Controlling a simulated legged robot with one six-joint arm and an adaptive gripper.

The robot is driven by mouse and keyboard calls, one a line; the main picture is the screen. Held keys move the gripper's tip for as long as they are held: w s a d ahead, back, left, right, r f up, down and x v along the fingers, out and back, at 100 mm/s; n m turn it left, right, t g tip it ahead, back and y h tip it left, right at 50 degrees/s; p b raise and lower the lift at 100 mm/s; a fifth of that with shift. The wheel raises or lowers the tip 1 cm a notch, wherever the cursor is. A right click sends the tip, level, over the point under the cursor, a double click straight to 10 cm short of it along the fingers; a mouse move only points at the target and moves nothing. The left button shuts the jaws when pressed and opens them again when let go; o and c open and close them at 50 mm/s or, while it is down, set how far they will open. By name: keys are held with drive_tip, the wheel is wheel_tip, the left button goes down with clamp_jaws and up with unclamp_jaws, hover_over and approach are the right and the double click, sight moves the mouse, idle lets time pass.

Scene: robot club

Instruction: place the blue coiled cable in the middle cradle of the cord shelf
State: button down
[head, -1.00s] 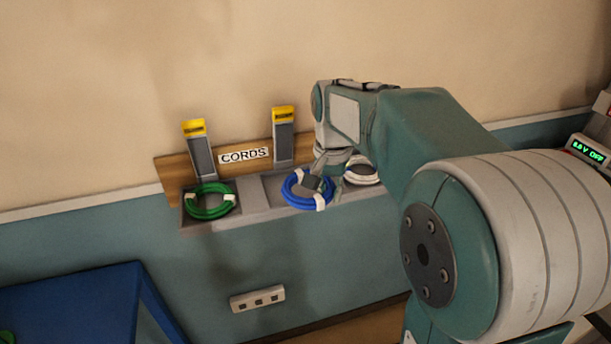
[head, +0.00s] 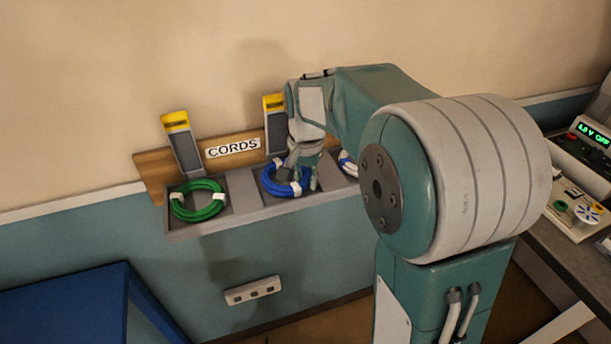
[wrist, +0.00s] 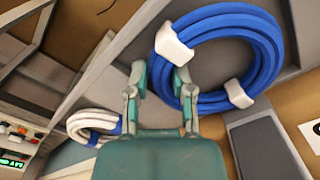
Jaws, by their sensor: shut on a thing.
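The blue coiled cable (head: 284,180) with white ties is at the middle cradle of the cord shelf (head: 240,206), between the green coil and the white coil. It also shows large in the wrist view (wrist: 262,50). My gripper (head: 303,178) is over the coil's right side. In the wrist view my gripper (wrist: 160,85) has its fingers at the coil's near edge, one inside the ring and one outside, shut on it. Whether the coil rests fully on the cradle floor is hard to tell.
A green coil (head: 198,201) lies in the left cradle. A white coil (head: 348,164) lies in the right cradle, partly behind my arm. Grey uprights with yellow tops (head: 177,122) stand behind the shelf. A bench with instruments (head: 575,190) is at the right.

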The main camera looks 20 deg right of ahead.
drive_tip(key=c, duration=0.8)
unclamp_jaws()
drive_tip(key=shift+a+f, duration=0.1)
drive_tip(key=shift+a, duration=0.2)
drive_tip(key=shift+o, duration=0.2)
drive_tip(key=shift+d, duration=0.25)
wheel_tip(320, 180, up, 12)
drive_tip(key=s+a+f+n+t, duration=0.1)
drive_tip(key=s+f+n+t, duration=0.1)
drive_tip(key=s, duration=0.8)
drive_tip(key=s+a+f+n+t, duration=0.2)
drive_tip(key=s+n, duration=0.4)
drive_tip(key=s, duration=0.5)
drive_tip(key=shift+a+f+t, duration=0.2)
drive_tip(key=shift+f+t, duration=0.6)
drive_tip(key=shift+f, duration=0.15)
